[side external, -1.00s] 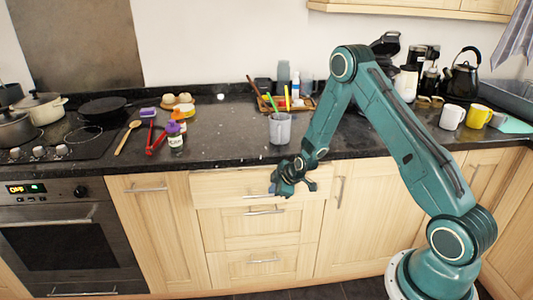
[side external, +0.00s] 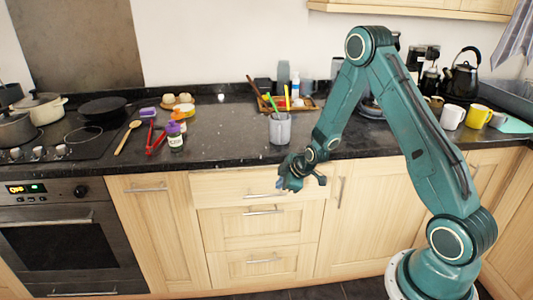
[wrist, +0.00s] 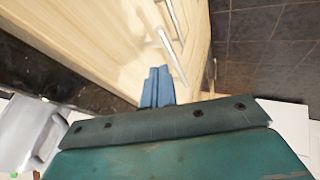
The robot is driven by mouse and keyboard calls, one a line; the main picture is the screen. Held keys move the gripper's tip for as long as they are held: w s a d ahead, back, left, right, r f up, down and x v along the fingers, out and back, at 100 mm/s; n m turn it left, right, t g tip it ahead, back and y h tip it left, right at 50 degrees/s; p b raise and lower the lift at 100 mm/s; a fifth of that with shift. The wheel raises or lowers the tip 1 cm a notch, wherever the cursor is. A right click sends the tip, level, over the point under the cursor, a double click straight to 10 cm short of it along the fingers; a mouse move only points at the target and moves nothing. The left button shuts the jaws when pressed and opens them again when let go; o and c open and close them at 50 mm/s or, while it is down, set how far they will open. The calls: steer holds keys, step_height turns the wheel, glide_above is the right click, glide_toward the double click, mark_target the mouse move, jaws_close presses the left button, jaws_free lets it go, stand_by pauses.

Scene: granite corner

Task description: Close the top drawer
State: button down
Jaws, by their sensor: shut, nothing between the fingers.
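The top drawer (side external: 232,187) is a pale wood front just under the dark worktop, above two more drawer fronts. It looks flush or nearly so; I cannot tell whether a small gap is left. Its metal handle (side external: 258,195) shows just left of and below my gripper. My gripper (side external: 283,184) is in front of the right part of this drawer, fingers shut and empty. In the wrist view its blue fingers (wrist: 158,88) are together near the pale wood fronts, with metal handles (wrist: 172,50) just beyond. I cannot tell whether the fingers touch the drawer.
The worktop (side external: 220,150) overhangs close above my gripper. A grey cup (side external: 280,129) with utensils stands near its edge. An oven (side external: 70,240) is at the left. The dark tiled floor (wrist: 265,45) in front of the drawers is clear.

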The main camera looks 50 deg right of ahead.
steer(key=shift+v, duration=2.5)
steer(key=shift+a+f, duration=0.1)
steer(key=s+a+f+n+g+h, duration=0.1)
steer(key=s+n+h, duration=0.4)
steer(key=n, duration=1.4)
steer(key=shift+s+a+h, duration=0.3)
steer(key=shift+s+a, duration=0.2)
steer(key=shift+s, duration=0.6)
steer(key=shift+f, duration=0.15)
steer(key=w+d+r+x, duration=0.1)
steer(key=r+x, duration=0.1)
steer(key=x, duration=1)
steer(key=shift+w+d+f, duration=0.25)
steer(key=shift+w+d, duration=0.15)
steer(key=shift+d, duration=0.05)
